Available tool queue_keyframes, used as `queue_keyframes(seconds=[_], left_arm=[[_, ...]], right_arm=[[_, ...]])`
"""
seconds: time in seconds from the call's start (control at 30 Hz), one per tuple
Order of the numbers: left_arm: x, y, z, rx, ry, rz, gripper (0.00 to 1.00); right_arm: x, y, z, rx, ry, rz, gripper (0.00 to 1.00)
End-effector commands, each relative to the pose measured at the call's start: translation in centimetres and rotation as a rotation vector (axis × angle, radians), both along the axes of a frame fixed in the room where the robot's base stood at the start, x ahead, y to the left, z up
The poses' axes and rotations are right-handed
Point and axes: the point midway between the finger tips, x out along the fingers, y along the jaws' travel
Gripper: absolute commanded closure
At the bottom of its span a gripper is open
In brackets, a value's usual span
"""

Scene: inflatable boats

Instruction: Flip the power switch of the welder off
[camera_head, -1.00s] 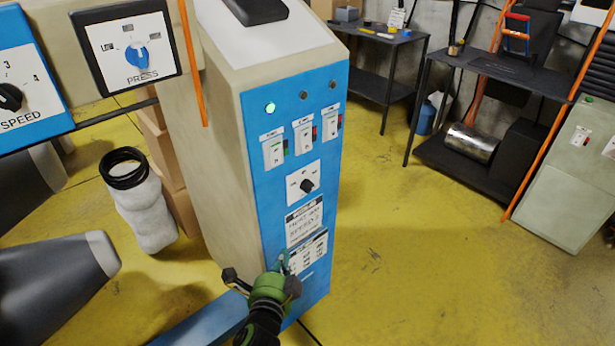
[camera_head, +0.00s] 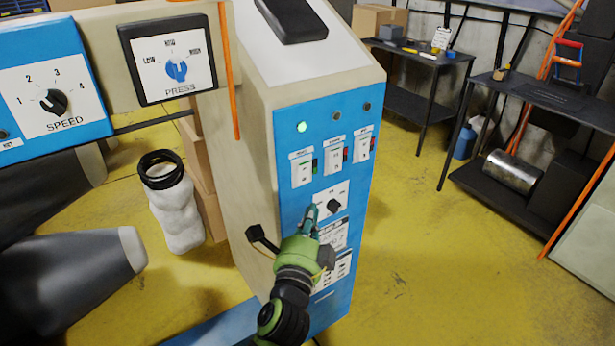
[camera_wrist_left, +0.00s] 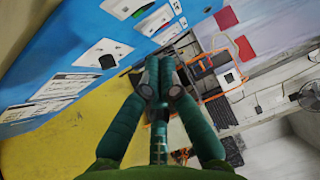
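The welder is a tall cabinet with a blue front panel (camera_head: 290,215). Its panel has a lit green lamp (camera_head: 302,127) at the upper left. Below the lamp is a switch (camera_head: 302,168) with a green mark. Two similar switches with red marks, the middle one (camera_head: 334,156) and the right one (camera_head: 364,145), sit beside it. The switch labels are too small to read. A black knob (camera_head: 334,205) is below them. My left gripper (camera_head: 310,212) is in front of the panel, below the green-marked switch and left of the knob. Its fingers (camera_wrist_left: 155,82) look closed together and empty. My right gripper is not visible.
Dark shelves (camera_head: 540,100) are behind at right. Yellow floor right of the welder is clear.

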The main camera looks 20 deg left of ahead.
Motion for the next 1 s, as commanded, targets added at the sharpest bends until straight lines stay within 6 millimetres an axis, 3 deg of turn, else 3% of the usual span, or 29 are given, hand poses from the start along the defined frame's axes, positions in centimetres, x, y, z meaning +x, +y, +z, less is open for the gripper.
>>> queue_keyframes(seconds=[0.37, 0.6, 1.0], left_arm=[[7.9, 1.2, 1.0, 0.002, -0.001, 0.002, 1.00], [9.5, 3.6, 1.2, 0.001, 0.000, 0.000, 1.00], [9.8, 4.1, 1.2, 0.000, -0.001, 0.000, 1.00]], right_arm=[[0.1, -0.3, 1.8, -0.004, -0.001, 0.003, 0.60], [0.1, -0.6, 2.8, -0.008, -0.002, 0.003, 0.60], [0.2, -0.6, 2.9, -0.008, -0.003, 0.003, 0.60]])
